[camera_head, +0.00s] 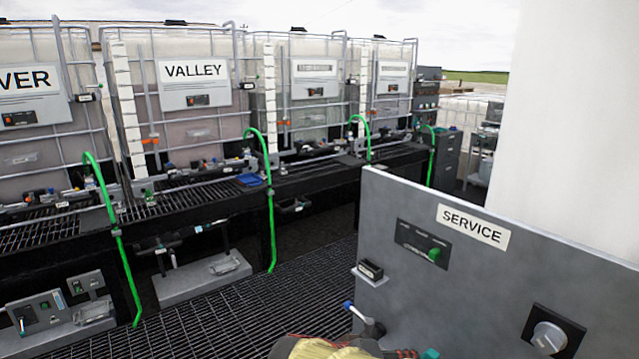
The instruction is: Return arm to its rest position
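No gripper fingers can be made out in the head view. A rounded grey and yellowish shape with thin red wires shows at the bottom edge, cut off by the frame. I cannot tell whether it is part of my arm. What the gripper holds, if anything, is hidden.
Caged totes, one marked VALLEY (194,84), line the back on a dark rack with green hoses (271,230). Grated floor (250,310) lies open between.

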